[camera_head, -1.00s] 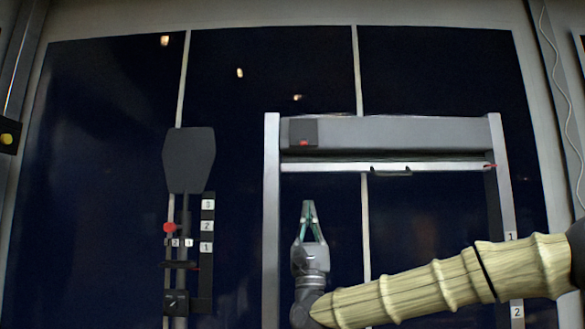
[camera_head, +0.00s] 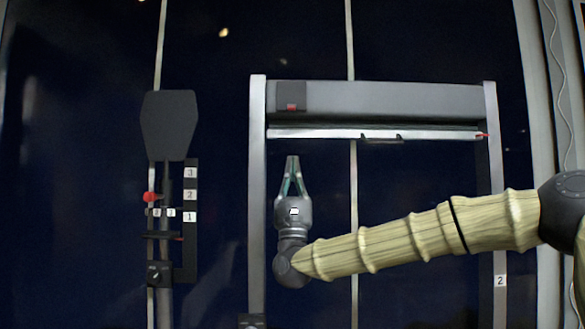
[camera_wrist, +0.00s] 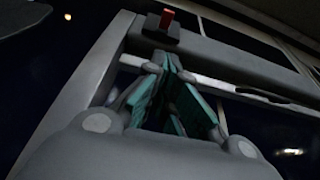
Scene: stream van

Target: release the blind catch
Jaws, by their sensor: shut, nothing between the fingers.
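The blind is a grey roller housing (camera_head: 390,102) across the top of a grey frame, with a pale bottom bar (camera_head: 320,133) just under it. A dark box with a red piece, likely the catch (camera_head: 291,97), sits at the housing's left end. In the wrist view the red catch piece (camera_wrist: 167,18) stands out above the fingertips. My gripper (camera_head: 292,160) points up, shut and empty, inside the frame and below the bar in the picture. The gripper also shows in the wrist view (camera_wrist: 170,62), its tips overlapping the bar. I cannot tell whether they touch anything.
A dark paddle-shaped panel (camera_head: 169,124) stands left of the frame, above a slider with a red knob (camera_head: 150,197) and a numbered scale (camera_head: 190,215). A handle (camera_head: 382,138) is on the bar. The frame's left upright (camera_head: 257,200) is close to my gripper.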

